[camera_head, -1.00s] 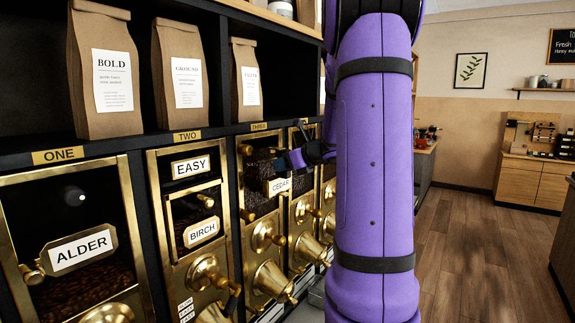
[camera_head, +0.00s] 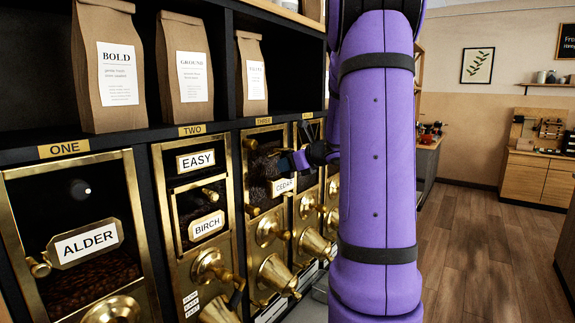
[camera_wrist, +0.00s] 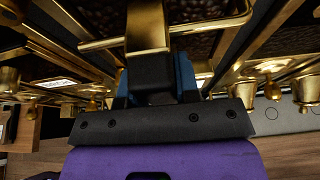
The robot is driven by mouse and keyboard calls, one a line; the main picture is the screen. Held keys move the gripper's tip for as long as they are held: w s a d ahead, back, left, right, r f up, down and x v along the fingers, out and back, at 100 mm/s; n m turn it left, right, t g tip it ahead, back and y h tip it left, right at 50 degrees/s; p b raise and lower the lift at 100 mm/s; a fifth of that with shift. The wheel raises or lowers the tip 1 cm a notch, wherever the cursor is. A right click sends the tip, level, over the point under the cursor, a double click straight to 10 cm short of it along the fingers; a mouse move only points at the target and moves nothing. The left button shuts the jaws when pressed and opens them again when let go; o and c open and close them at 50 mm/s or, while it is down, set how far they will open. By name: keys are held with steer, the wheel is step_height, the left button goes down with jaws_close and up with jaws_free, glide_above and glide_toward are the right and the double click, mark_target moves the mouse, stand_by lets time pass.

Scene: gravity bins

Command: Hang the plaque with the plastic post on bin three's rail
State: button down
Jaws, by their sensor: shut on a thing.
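My gripper (camera_head: 297,160) is in front of bin three (camera_head: 255,165), just above the CEDAR plate (camera_head: 283,186). In the wrist view its blue fingers are shut on a dark block, seemingly the plastic post (camera_wrist: 152,75). A gold plaque (camera_wrist: 148,25) extends from this block away from my gripper. Its face is turned away, so any lettering is hidden. A thin gold bar, seemingly bin three's rail (camera_wrist: 102,43), runs across behind the plaque. I cannot tell whether they touch. In the head view the held plaque is hard to make out.
Bin one (camera_head: 140,215) has an ALDER plate; bin two (camera_head: 160,180) has EASY and BIRCH plates. Brass knobs and spouts (camera_head: 275,272) stick out below. Paper bags (camera_head: 183,70) stand on the shelf above. The floor (camera_head: 480,240) at right is clear.

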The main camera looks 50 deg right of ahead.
steer(key=shift+f, duration=0.3)
stand_by(0.4)
steer(key=c, duration=0.8)
jaws_free()
steer(key=v, duration=1)
steer(key=shift+s+r, duration=0.1)
steer(key=shift+s, duration=0.3)
